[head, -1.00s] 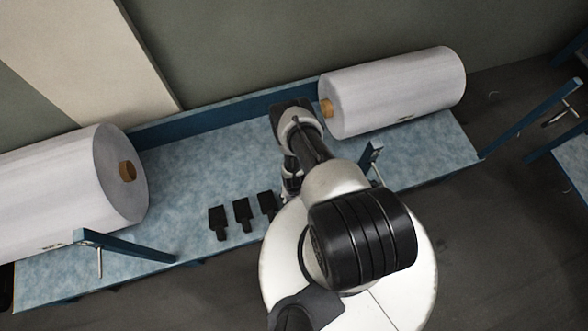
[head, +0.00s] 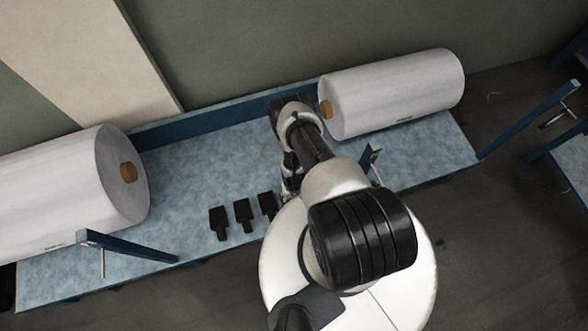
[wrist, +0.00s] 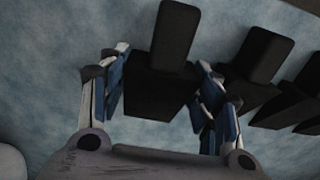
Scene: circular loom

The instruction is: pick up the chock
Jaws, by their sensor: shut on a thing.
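The chock (wrist: 175,38) is a black block with a narrower handle-like part. In the wrist view it sits between the two fingers of my gripper (wrist: 160,84), which is shut on its wider part. The narrow part points up in the picture, beyond the fingers. I cannot tell whether the chock touches the surface below. In the head view my arm hides the gripper's fingers and the held chock.
Several other black chocks stand in a row close by; one (wrist: 252,62) is just right of my gripper, and the row shows on the blue bench (head: 190,170) in the head view (head: 243,214). White rolls lie at left (head: 60,190) and right (head: 395,92).

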